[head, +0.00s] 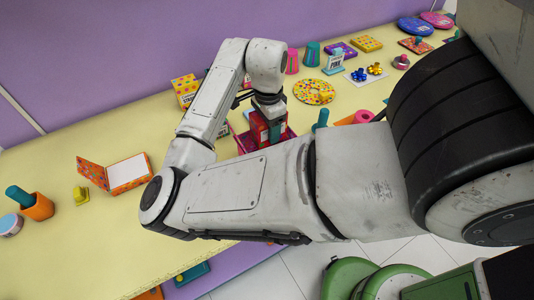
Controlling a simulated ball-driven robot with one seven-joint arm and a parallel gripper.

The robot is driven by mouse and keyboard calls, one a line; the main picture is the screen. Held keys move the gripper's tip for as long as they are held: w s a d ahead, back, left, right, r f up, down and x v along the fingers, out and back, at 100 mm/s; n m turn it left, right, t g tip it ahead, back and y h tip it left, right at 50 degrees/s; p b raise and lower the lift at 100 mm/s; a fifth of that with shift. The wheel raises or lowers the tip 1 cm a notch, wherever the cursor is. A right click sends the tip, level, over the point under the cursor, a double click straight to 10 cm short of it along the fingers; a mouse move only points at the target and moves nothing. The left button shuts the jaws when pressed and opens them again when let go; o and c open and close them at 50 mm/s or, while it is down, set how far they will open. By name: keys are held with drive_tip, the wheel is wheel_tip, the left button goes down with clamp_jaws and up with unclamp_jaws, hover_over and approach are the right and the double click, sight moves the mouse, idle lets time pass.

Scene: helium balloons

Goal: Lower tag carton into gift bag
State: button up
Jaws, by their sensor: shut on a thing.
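My gripper (270,119) hangs down near the middle of the head view, below the bent wrist of my arm. It is shut on a small red carton (258,128), which I take to be the tag carton. The carton is at the opening of a magenta bag (243,144), which I take to be the gift bag. The forearm in front hides the lower part of the bag and much of the carton. I cannot tell how deep the carton sits or whether it touches the bag's walls.
A yellow patterned box (185,90) stands behind my arm to the left. A round dotted plate (314,91) lies right of the gripper, and a teal upright object (321,118) stands close by.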

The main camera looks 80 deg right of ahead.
drive_tip(key=shift+f+b, duration=0.65)
drive_tip(key=shift+f, duration=0.6)
drive_tip(key=o, duration=1.2)
drive_tip(key=shift+r, duration=0.1)
wheel_tip(320, 180, up, 11)
drive_tip(key=shift+f+b, duration=0.15)
drive_tip(key=shift+b, duration=0.15)
drive_tip(key=shift+s, duration=0.1)
